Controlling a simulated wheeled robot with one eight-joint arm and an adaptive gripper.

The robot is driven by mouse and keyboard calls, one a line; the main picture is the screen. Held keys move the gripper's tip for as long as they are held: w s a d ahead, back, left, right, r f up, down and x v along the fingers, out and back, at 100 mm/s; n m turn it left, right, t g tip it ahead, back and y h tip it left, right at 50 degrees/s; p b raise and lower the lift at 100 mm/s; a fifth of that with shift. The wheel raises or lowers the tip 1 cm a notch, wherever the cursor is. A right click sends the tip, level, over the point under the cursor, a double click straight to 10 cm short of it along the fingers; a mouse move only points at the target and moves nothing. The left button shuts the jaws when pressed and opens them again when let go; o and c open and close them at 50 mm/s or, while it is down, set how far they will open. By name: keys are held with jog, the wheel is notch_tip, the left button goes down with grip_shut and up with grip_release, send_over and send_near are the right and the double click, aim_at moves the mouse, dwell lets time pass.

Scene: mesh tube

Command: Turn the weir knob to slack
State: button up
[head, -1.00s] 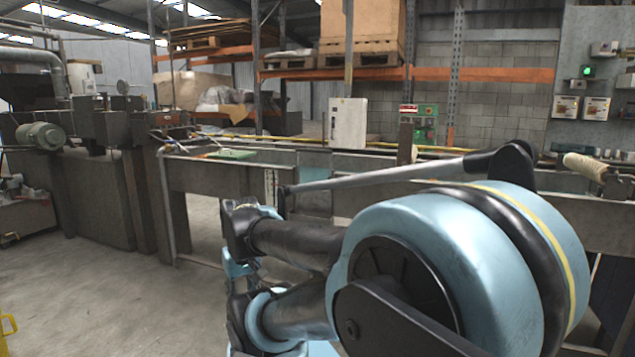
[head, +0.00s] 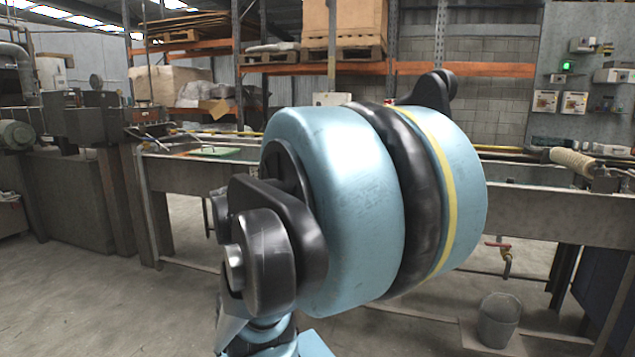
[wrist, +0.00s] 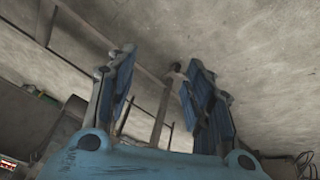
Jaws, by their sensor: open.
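My gripper (wrist: 160,60) shows in the wrist view, open, with its blue-padded fingers spread apart over grey floor. Nothing is held between them. A thin upright post (wrist: 162,112) with a dark end appears in the gap between the fingers, and I cannot tell how far off it is. I cannot make out the weir knob in either view. The long trough (head: 540,211) runs across the head view, and my blue arm hides its middle part. My gripper is not visible in the head view.
A red-handled valve (head: 498,246) hangs under the trough, above a grey bucket (head: 498,320) on the floor. A spool of cord (head: 572,163) sits on the trough at right. Dark machinery (head: 75,195) stands at left. Floor at the lower left is open.

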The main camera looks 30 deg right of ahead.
jog(key=w+d+r+m+t+h, duration=0.3)
jog(key=w+d+r+m+h, duration=0.25)
jog(key=w+d, duration=0.6)
jog(key=w+d+r+m+t+h, duration=0.2)
jog(key=w+d+r+m+h, duration=0.45)
jog(key=d, duration=0.85)
jog(key=w+d+f+n+t+y, duration=0.1)
jog(key=w+d+f+n+t, duration=0.1)
jog(key=w+d, duration=1.5)
jog(key=shift+d+n+t, duration=0.3)
jog(key=shift+d+t, duration=0.2)
jog(key=shift+d, duration=0.05)
jog(key=shift+s, duration=0.1)
jog(key=c, duration=1)
